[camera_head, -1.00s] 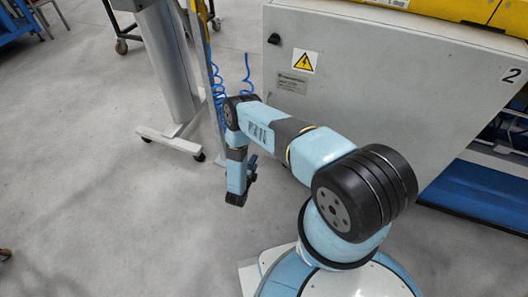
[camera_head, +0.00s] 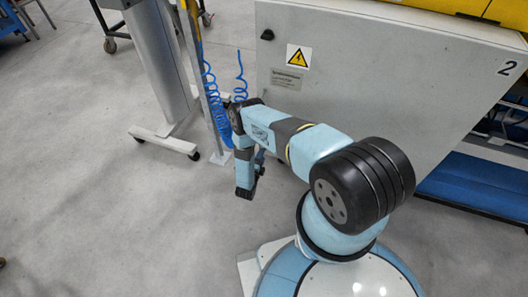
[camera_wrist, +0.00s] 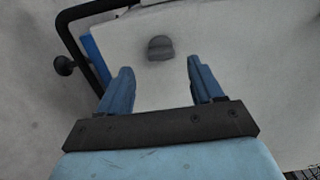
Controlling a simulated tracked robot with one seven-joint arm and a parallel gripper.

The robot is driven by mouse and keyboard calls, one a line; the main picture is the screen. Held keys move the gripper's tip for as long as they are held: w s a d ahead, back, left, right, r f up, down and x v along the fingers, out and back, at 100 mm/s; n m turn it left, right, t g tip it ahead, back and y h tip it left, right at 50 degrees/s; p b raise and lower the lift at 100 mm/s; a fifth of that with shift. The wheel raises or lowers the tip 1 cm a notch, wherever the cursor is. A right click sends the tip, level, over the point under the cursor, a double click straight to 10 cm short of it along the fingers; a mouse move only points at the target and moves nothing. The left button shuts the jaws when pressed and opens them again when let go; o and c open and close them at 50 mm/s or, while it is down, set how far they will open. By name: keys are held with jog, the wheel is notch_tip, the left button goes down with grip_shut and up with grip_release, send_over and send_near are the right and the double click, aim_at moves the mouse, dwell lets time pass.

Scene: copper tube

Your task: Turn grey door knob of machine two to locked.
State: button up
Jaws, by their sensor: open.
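The pale grey door of machine two (camera_head: 390,85), marked with a black 2, stands in front of my arm in the head view. A small dark knob (camera_head: 267,34) sits near its upper left corner. In the wrist view a rounded grey knob (camera_wrist: 160,47) with a raised grip stands on a pale surface, beyond my fingertips and about midway between them, not touched. I cannot tell how far it is turned. My gripper (camera_wrist: 158,72) is open and empty, its two blue fingers apart. In the head view the fingers are small and partly hidden by my arm.
A grey post on a wheeled foot (camera_head: 165,139) and coiled blue hoses (camera_head: 214,105) stand left of the door. A black bar with a round black end (camera_wrist: 64,66) is at upper left in the wrist view. Open floor lies at left.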

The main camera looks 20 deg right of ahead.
jog(key=shift+x, duration=2.3)
jog(key=shift+c, duration=0.4)
jog(key=c, duration=1)
jog(key=shift+s+n, duration=0.1)
jog(key=shift+n, duration=0.3)
jog(key=n, duration=1.7)
